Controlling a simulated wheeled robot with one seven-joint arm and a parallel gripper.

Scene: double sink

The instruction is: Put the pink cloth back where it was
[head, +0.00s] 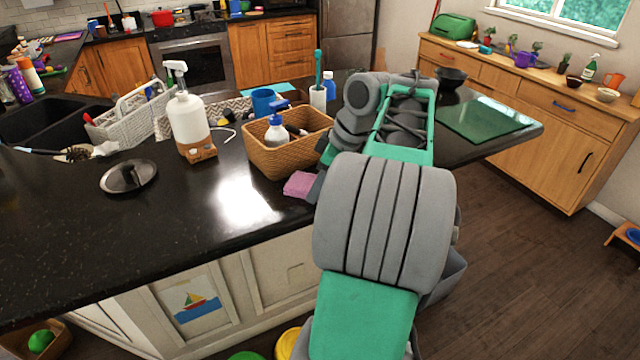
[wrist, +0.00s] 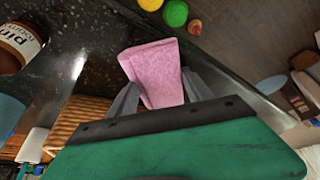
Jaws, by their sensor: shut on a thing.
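The pink cloth (head: 299,185) shows at the counter's front edge in the head view, just in front of the wicker basket. In the wrist view the pink cloth (wrist: 156,72) is folded and sits between the two fingers of my gripper (wrist: 160,96). My gripper is shut on it. In the head view my own arm hides most of my gripper and part of the cloth. I cannot tell whether the cloth touches the counter.
The wicker basket (head: 287,157) holds a spray bottle (head: 277,133). A large white pump bottle (head: 188,122) stands left of it. A metal lid (head: 128,176) lies on the black counter (head: 60,225). The front left of the counter is clear.

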